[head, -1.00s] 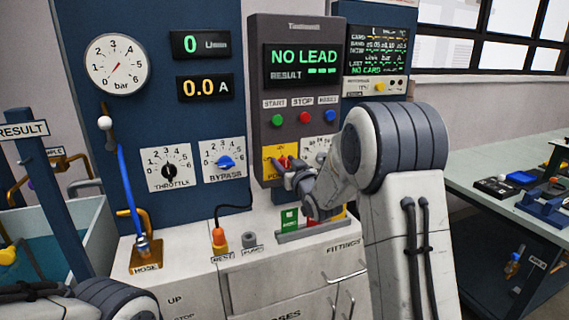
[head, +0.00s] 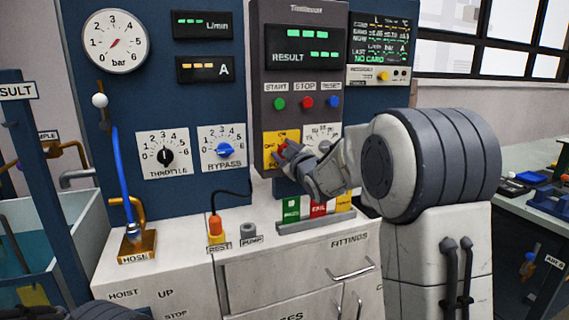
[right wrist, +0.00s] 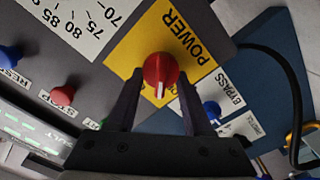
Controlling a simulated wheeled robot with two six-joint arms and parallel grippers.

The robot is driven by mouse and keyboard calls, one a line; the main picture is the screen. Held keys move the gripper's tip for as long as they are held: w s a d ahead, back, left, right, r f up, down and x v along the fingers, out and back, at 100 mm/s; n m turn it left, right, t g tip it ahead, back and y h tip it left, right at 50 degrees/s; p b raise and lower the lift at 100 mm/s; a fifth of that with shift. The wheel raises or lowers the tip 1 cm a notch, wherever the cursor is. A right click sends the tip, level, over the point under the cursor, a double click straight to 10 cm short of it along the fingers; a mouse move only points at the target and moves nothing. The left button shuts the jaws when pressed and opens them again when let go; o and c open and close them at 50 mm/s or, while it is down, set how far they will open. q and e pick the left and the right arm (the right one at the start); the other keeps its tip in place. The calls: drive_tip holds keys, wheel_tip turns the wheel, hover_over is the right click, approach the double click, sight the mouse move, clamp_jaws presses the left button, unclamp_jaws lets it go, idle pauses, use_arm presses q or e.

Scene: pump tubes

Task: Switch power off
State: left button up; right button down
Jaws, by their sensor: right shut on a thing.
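The red power knob (right wrist: 161,70) sits on a yellow plate labelled POWER (right wrist: 135,45). In the right wrist view its white mark points down the picture, towards partly hidden lettering. My right gripper (right wrist: 161,88) has its two dark fingers on either side of the knob and is shut on it. In the head view the same gripper (head: 281,152) reaches the yellow plate (head: 272,138) from the right and hides most of the knob. The tester's screen (head: 306,45) shows green dashes beside RESULT. My left gripper is out of view.
Start (head: 280,103), stop (head: 307,102) and reset (head: 333,101) buttons sit above the plate. Below stand coloured cards in a holder (head: 315,219). The bypass dial (head: 223,149) and throttle dial (head: 164,155) are to the left. The blue hose (head: 122,185) hangs further left.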

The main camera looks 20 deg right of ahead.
drive_tip(key=n+b, duration=0.3)
drive_tip(key=f+n+b, duration=0.1)
drive_tip(key=n+b, duration=0.2)
drive_tip(key=b, duration=0.1)
drive_tip(key=shift+a, duration=0.2)
drive_tip(key=shift+n+b, duration=1.55)
drive_tip(key=shift+n, duration=0.35)
drive_tip(key=shift+c, duration=1.6)
unclamp_jaws()
drive_tip(key=s, duration=1)
drive_tip(key=shift+s+d, duration=0.2)
drive_tip(key=shift+s, duration=0.05)
